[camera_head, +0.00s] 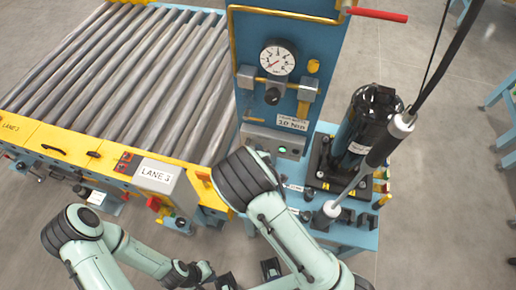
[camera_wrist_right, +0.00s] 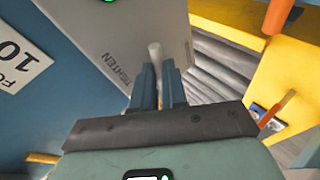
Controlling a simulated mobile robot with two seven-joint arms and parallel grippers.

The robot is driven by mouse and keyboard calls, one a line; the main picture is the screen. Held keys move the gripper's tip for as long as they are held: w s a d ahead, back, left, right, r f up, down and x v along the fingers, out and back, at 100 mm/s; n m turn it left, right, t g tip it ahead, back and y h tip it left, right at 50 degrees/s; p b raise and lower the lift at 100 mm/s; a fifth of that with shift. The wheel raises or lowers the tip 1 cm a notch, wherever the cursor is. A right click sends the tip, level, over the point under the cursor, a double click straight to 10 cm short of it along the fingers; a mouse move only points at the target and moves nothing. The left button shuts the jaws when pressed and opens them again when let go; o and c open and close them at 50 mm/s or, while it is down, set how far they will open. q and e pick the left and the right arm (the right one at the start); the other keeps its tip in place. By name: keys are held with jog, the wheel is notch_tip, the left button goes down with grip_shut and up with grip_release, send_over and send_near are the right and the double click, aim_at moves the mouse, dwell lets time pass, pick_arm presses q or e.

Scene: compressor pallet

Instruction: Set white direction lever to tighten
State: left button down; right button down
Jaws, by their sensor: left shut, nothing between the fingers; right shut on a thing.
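The white direction lever (camera_wrist_right: 155,56) stands between the blue fingertips of my right gripper (camera_wrist_right: 157,82) in the right wrist view. The gripper is shut on it. The lever is at the grey control box (camera_wrist_right: 112,40), beside the printed word TIGHTEN. In the head view the grey control box (camera_head: 272,140) shows a lit green lamp; my right arm's dark joint is just below it, and the right gripper is hidden. My left gripper (camera_head: 225,281) is low at the bottom edge of the head view, shut and empty, away from the box.
A black compressor (camera_head: 368,125) stands on the blue bench at the right, with a hanging power tool (camera_head: 383,148) close in front. A pressure gauge (camera_head: 277,59) is on the blue panel. A roller conveyor (camera_head: 110,75) with a yellow edge lies left.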

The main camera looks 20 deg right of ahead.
pick_arm(q)
jog(key=shift+w+r+p, duration=0.45)
jog(key=shift+r, duration=0.3)
jog(key=shift+w+r+p, duration=0.45)
jog(key=shift+r, duration=0.25)
pick_arm(e)
jog(key=shift+w+r+n+g+h, duration=0.1)
jog(key=shift+r+n+g+h, duration=0.2)
jog(key=shift+r+n+h, duration=0.15)
jog(key=c, duration=1.2)
grip_release()
jog(key=shift+o, duration=0.2)
jog(key=shift+a, duration=0.1)
pick_arm(q)
jog(key=shift+w+r, duration=0.25)
jog(key=shift+r, duration=0.1)
pick_arm(e)
jog(key=v, duration=1.3)
